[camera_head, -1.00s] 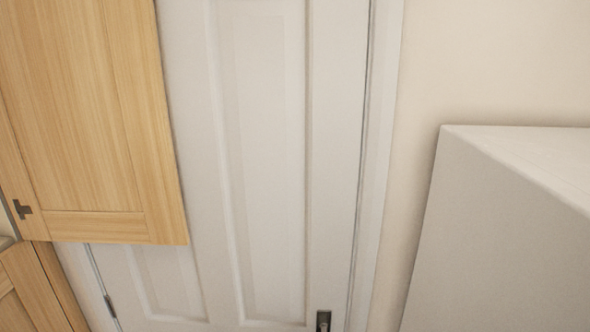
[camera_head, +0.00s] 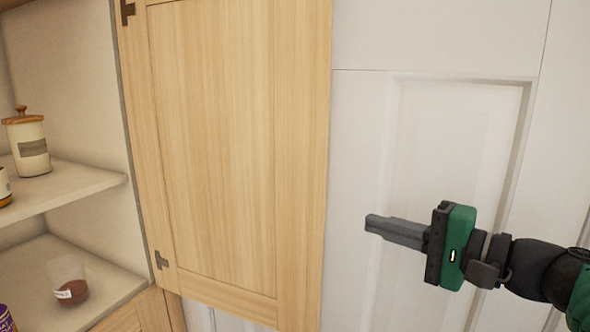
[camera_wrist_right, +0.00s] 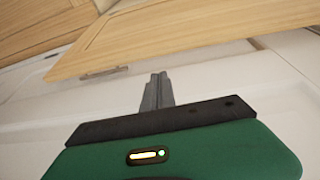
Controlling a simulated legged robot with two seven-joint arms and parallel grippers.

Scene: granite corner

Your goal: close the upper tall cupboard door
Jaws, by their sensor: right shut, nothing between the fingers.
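The upper tall cupboard door (camera_head: 225,150) is a pale wooden panel standing open, hinged on its left side beside the cupboard's shelves. It also shows across the top of the right wrist view (camera_wrist_right: 170,42). My right gripper (camera_head: 372,223) is in front of the white door, to the right of the cupboard door's free edge. It is shut and empty, its fingers pointing left, apart from the wooden door in the head view. Its closed fingers show in the wrist view (camera_wrist_right: 158,84). My left gripper is not in view.
The open cupboard has pale shelves (camera_head: 75,190) holding a lidded canister (camera_head: 28,150) and a clear cup with red contents (camera_head: 68,285). A white panelled door (camera_head: 450,130) stands behind my right gripper. Lower wooden cupboard parts (camera_head: 135,315) show at the bottom.

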